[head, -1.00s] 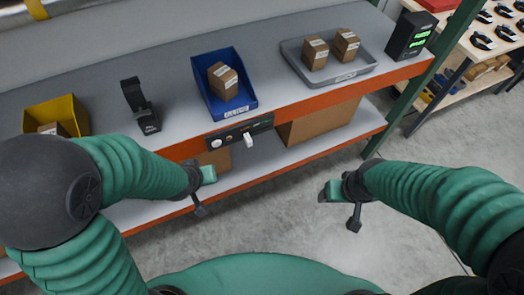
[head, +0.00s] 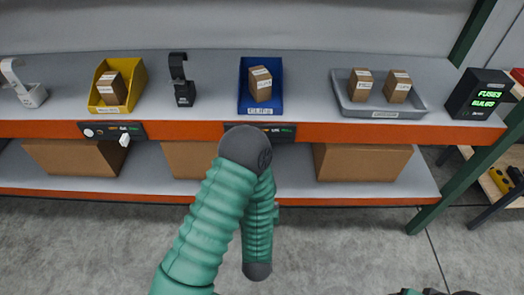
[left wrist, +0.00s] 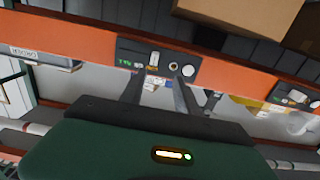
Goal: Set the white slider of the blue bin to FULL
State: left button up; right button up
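The blue bin (head: 260,112) stands on the upper shelf and holds a brown box (head: 261,84). Its control panel (head: 280,133) on the orange shelf edge is mostly hidden in the head view by my left arm. In the left wrist view the panel (left wrist: 132,56) appears upside down, with a white slider (left wrist: 153,59) beside the green text, a round knob and a white button. My left gripper (left wrist: 161,82) is open and empty, its two fingers pointing at the panel; contact cannot be told. My right gripper (head: 430,292) barely shows at the bottom edge.
A yellow bin (head: 98,106) stands left with its own panel and slider (head: 124,140) below. A black stand (head: 181,85) is between the bins. A grey tray (head: 420,106) with two boxes and a black display (head: 478,95) are right. Large cartons fill the lower shelf.

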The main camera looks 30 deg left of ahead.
pick_arm(q)
jog(key=d+b+x, duration=0.1)
jog(key=b+x, duration=0.8)
jog(key=x, duration=0.4)
jog(key=shift+w+r, duration=0.5)
jog(key=shift+w, duration=0.1)
jog(key=shift+a+f, duration=0.1)
jog(key=shift+a, duration=0.1)
jog(key=c, duration=0.5)
jog(key=shift+d, duration=0.15)
grip_shut()
pick_arm(e)
notch_tip(320, 180, down, 10)
jog(key=d, duration=0.1)
jog(key=shift+d+f, duration=0.2)
jog(key=shift+d, duration=0.15)
